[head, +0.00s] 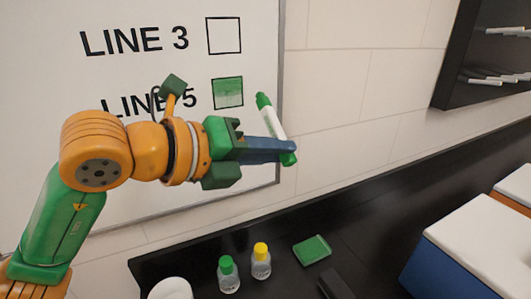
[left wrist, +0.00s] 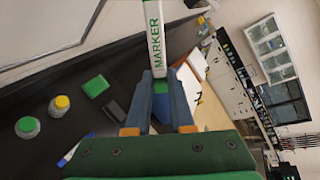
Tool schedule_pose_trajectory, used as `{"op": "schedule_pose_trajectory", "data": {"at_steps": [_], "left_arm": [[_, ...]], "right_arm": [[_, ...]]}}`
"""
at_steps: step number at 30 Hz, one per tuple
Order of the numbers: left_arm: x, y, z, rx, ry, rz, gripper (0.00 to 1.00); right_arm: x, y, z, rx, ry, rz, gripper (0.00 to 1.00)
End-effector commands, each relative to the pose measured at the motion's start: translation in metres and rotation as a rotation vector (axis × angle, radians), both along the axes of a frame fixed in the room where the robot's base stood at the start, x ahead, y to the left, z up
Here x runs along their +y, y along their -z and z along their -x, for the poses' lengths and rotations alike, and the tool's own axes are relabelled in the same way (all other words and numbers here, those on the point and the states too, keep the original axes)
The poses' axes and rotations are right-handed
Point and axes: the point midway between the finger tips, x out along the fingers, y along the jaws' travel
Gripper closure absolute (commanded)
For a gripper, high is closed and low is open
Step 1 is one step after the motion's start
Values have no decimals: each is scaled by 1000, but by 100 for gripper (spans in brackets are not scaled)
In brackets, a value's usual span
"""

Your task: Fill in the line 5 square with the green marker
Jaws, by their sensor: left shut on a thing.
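The whiteboard (head: 190,70) shows "LINE 3" with an empty square (head: 224,36) and "LINE 5" with a square (head: 228,93) that has green ink across most of it, paler and uneven near the top. My left gripper (head: 284,151) is shut on the green marker (head: 273,122), a white-bodied pen with green ends. The marker is tilted, to the right of the line 5 square, beside the board's right edge; I cannot tell whether it touches anything. In the left wrist view the marker (left wrist: 154,35) rises from between the fingers (left wrist: 160,95). My arm partly covers the "LINE 5" lettering.
Below, a black counter (head: 200,262) holds a green-capped bottle (head: 228,275), a yellow-capped bottle (head: 261,262), a green block (head: 312,250) and a dark object (head: 335,285). A white-topped blue box (head: 480,245) stands at right. A dark shelf (head: 485,50) hangs on the wall.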

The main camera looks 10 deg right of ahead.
Motion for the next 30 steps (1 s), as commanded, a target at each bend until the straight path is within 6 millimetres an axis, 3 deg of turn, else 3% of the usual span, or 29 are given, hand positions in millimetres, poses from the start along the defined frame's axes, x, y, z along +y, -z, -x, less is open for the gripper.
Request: {"op": "schedule_pose_trajectory", "data": {"at_steps": [7,16,30], "left_arm": [[0,0,1,0,0,0,100],[-9,1,28,-1,0,0,100],[-9,-1,29,1,0,0,100]], "right_arm": [[0,0,0,0,0,0,16],[0,17,0,0,0,0,16],[0,16,0,0,0,0,16]]}}
